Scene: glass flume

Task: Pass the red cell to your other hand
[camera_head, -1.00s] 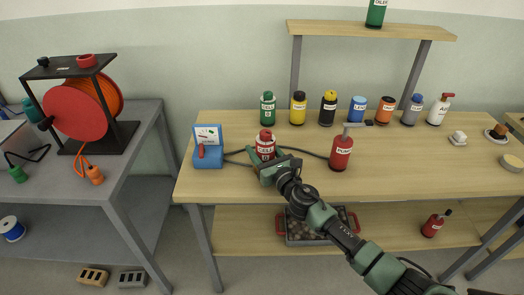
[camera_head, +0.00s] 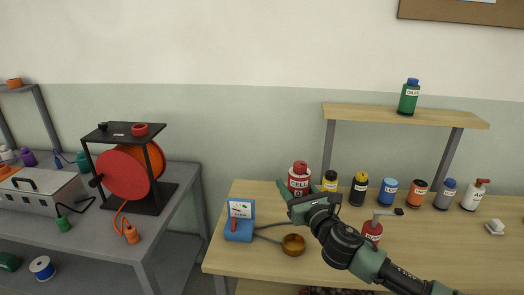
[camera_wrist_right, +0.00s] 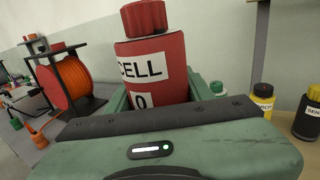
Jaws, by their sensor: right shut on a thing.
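The red cell (camera_head: 299,178) is a red bottle with a red cap and a white label reading CELL. My right gripper (camera_head: 297,200) is shut on it and holds it upright above the wooden bench. In the right wrist view the red cell (camera_wrist_right: 153,65) stands between the green fingers of my right gripper (camera_wrist_right: 160,98), its lower end hidden behind the gripper body. My left gripper is in neither view.
A blue meter box (camera_head: 238,229) and a round brown dish (camera_head: 293,244) are on the bench. Several bottles, such as the yellow one (camera_head: 330,181), line its back below a raised shelf (camera_head: 400,115). A red pump bottle (camera_head: 373,231) is partly behind my arm. A cable reel (camera_head: 125,172) stands left.

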